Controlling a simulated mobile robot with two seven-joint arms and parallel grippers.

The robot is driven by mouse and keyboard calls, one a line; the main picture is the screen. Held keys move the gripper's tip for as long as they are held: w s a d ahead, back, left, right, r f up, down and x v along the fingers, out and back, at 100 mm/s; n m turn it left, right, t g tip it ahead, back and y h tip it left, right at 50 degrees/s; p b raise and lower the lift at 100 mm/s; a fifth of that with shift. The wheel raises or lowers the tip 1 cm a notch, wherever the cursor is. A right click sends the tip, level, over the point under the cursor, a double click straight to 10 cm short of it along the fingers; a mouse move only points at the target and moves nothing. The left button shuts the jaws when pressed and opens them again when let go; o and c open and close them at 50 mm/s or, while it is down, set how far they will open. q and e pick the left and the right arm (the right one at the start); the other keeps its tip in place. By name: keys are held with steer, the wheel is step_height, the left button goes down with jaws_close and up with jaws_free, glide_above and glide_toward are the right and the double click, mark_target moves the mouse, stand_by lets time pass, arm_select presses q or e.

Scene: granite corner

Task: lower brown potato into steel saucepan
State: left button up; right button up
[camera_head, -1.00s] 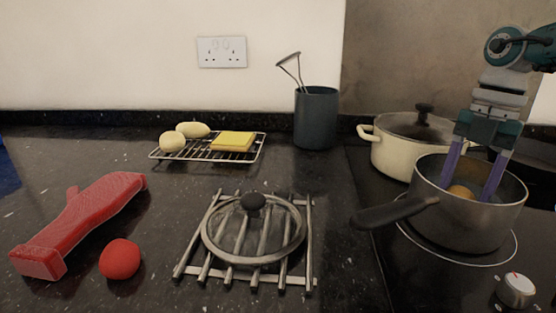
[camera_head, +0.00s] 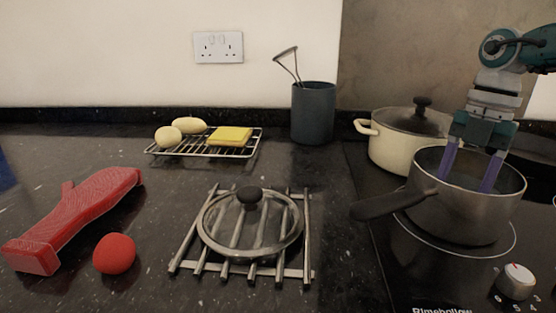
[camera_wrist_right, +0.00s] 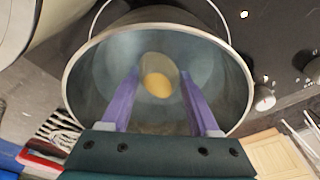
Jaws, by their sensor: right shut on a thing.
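The steel saucepan (camera_head: 450,215) stands on the hob at the right, its dark handle (camera_head: 385,204) pointing left. My right gripper (camera_head: 468,187) reaches down into it from above, with both purple fingers below the rim. In the right wrist view the brown potato (camera_wrist_right: 157,84) lies between the fingertips of my right gripper (camera_wrist_right: 159,76), which is shut on it inside the saucepan (camera_wrist_right: 238,75). Whether the potato touches the pan's bottom, I cannot tell. In the head view the near wall hides the potato. My left gripper is not in view.
A lidded cream pot (camera_head: 395,150) stands close behind the saucepan. A glass lid (camera_head: 250,225) lies on a steel trivet (camera_head: 188,240).

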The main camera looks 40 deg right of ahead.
steer(key=o, duration=1.5)
